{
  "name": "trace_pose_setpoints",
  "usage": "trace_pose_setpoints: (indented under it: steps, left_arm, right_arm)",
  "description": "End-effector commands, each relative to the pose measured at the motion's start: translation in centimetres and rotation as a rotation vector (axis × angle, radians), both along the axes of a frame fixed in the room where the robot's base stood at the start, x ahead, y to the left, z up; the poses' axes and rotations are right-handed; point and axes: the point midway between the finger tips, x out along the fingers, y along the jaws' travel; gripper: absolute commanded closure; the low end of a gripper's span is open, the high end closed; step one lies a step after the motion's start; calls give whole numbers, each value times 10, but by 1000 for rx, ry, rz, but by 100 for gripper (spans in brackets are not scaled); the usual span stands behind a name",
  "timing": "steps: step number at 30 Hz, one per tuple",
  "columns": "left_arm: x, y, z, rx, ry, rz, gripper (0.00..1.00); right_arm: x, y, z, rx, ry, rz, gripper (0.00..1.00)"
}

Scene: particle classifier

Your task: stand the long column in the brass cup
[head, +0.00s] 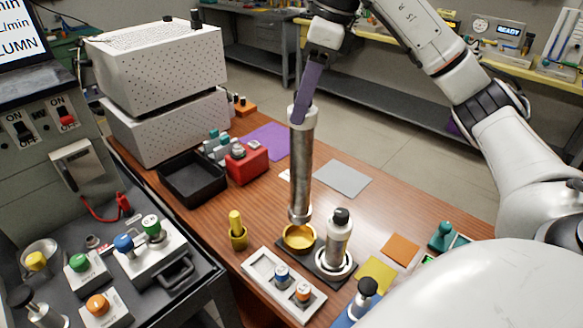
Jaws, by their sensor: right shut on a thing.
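The long column (301,165) is a metallic grey cylinder with white end caps, held nearly upright. My right gripper (303,102) is shut on its top end, with purple fingers. The brass cup (299,240) is a shallow gold ring on a dark base plate (318,268). The column's lower end is over the back part of the cup, and the inside of the cup shows in front of it. I cannot tell whether the column's end touches the rim. My left gripper is not in view.
A shorter column (339,238) stands beside the cup on the right, close to the held column. A yellow-capped brass piece (237,232) stands to the left. A white tray (262,270) is in front. A red box (247,163) and black bin (192,180) are further back left.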

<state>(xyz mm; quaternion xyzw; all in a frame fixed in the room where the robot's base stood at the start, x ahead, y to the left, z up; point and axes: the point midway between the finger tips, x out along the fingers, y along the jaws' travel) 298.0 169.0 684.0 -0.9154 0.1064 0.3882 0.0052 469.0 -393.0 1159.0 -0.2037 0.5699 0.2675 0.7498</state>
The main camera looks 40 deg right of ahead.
Motion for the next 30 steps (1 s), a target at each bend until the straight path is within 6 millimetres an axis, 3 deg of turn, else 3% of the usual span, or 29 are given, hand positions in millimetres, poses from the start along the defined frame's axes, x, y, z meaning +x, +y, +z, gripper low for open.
trace_pose_setpoints:
  steps: [9,16,24,30]
  left_arm:
    - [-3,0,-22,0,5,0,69]
    - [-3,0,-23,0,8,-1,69]
    - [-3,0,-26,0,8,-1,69]
    - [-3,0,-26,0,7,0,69]
  right_arm:
    - [0,-1,-45,2,-4,-8,100]
    - [0,-1,-59,0,-5,-9,100]
    - [0,-2,-91,0,-5,-8,100]
    - [0,-1,-95,0,-9,-8,100]
